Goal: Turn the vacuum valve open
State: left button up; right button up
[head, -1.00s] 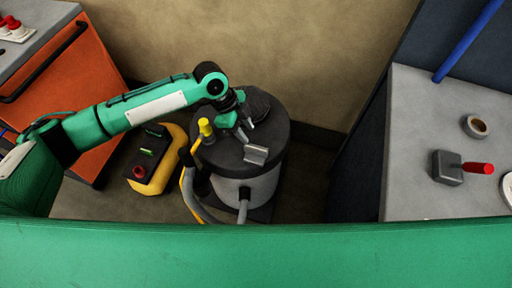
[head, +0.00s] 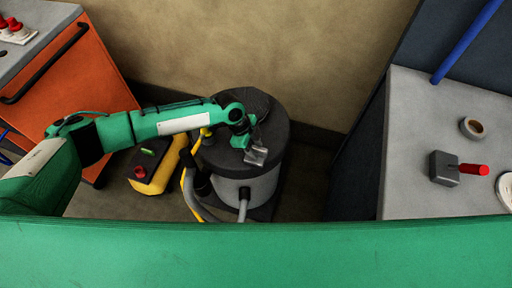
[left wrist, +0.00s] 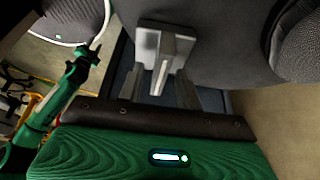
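A grey metal T-shaped handle (head: 256,155), which I take to be the vacuum valve's, stands on the dark lid of the round vacuum drum (head: 245,185). My left gripper (head: 248,146) is right at this handle, pointing down. In the left wrist view the handle (left wrist: 165,45) lies ahead, with its stem between the two fingers of the left gripper (left wrist: 160,88). The fingers are apart, with gaps showing beside the stem. At the left of that view a green arm end (left wrist: 85,65) shows, seemingly my right one; its finger state is unclear.
A yellow and black case (head: 158,165) stands on the floor left of the drum, beside hoses (head: 190,190). An orange cabinet (head: 85,80) is at the left. A grey bench (head: 420,120) at the right bears a block with a red handle (head: 445,168) and a small ring (head: 473,127).

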pick_arm(q)
jog(key=shift+d+f, duration=0.2)
jog(key=shift+f, duration=0.35)
grip_shut()
jog(key=shift+s, duration=0.1)
